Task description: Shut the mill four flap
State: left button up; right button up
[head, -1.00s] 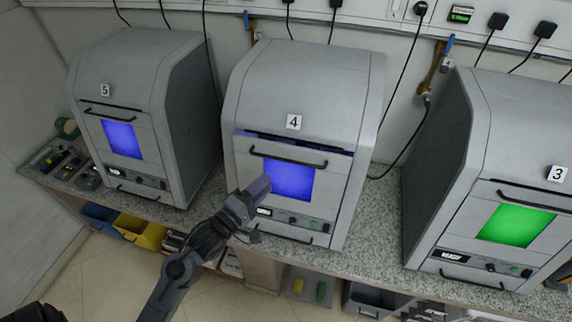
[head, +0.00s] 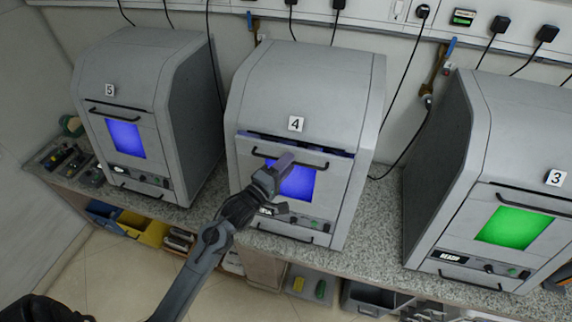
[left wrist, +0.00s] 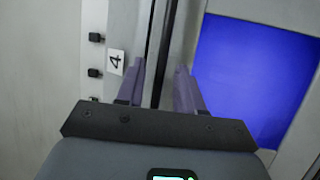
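Mill four (head: 310,85) is the grey cabinet in the middle, with a "4" label (head: 296,124). Its front flap (head: 333,185) has a blue-lit window and a dark bar handle (head: 318,165). A dark gap shows along the flap's top edge, so it stands slightly open. My left gripper (head: 284,162) is in front of the flap, over the window's upper part near the handle. In the left wrist view its fingers (left wrist: 160,88) are apart, with a dark strip running between them and the blue window (left wrist: 255,75) at right. Contact is unclear. My right gripper is not seen.
Mill five (head: 150,100) stands at left with a blue window. Mill three (head: 470,170) stands at right with a green window. All rest on a speckled counter (head: 375,215). Cables hang behind. Bins, including a yellow one (head: 150,231), sit below the counter.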

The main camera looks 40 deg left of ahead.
pick_arm(q)
grip_shut()
dwell(1.3)
